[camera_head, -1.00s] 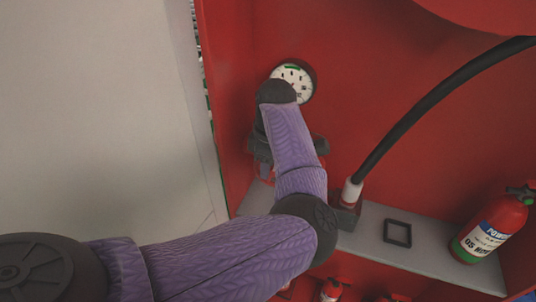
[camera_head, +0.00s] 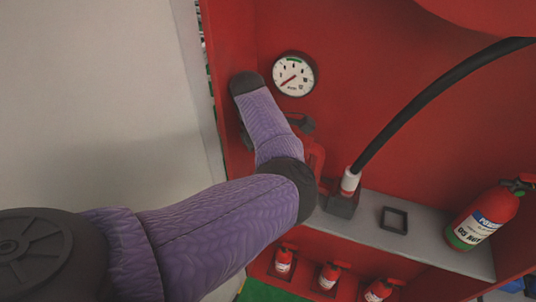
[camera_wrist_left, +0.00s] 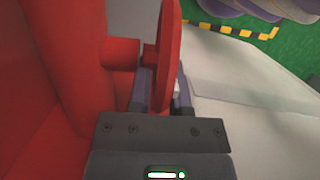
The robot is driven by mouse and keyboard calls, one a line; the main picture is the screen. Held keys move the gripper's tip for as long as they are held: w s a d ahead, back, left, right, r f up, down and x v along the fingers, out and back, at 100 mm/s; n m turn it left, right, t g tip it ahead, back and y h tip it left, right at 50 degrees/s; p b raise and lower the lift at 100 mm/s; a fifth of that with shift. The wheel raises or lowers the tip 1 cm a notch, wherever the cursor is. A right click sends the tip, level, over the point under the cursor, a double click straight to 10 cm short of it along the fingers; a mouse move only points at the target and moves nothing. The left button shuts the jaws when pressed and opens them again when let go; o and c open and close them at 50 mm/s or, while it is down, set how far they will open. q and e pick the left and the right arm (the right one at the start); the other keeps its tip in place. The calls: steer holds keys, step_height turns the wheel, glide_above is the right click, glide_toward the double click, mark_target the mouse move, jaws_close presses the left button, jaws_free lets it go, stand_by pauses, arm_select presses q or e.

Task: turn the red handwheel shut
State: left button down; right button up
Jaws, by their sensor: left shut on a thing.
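The red handwheel (camera_wrist_left: 170,45) shows edge-on in the left wrist view, on a short red stem (camera_wrist_left: 122,54) coming from the left. My left gripper (camera_wrist_left: 164,88) has one finger on each side of the wheel's rim and is shut on it. In the head view my purple left arm covers most of the wheel and the gripper. A red curved part (camera_head: 317,156) shows just right of the arm; I cannot tell if it is the wheel or the pipe. My right gripper is in neither view.
A round white gauge (camera_head: 294,75) is on the red cabinet's back wall (camera_head: 370,70). A black hose (camera_head: 430,95) rises from a fitting on the grey shelf (camera_head: 440,250). A red extinguisher (camera_head: 487,215) and a black square frame (camera_head: 394,220) are on the shelf. Small extinguishers (camera_head: 328,275) stand below.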

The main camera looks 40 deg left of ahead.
arm_select(q)
steer(key=c, duration=0.6)
jaws_free()
steer(key=shift+o, duration=0.2)
steer(key=shift+r, duration=0.2)
steer(key=v, duration=0.3)
steer(key=d+p+v, duration=0.1)
steer(key=v, duration=0.2)
steer(key=d+v, duration=0.1)
steer(key=v, duration=0.2)
steer(key=shift+w+r+p, duration=0.25)
steer(key=shift+r+p, duration=0.05)
steer(key=shift+r, duration=0.1)
steer(key=shift+f, duration=0.1)
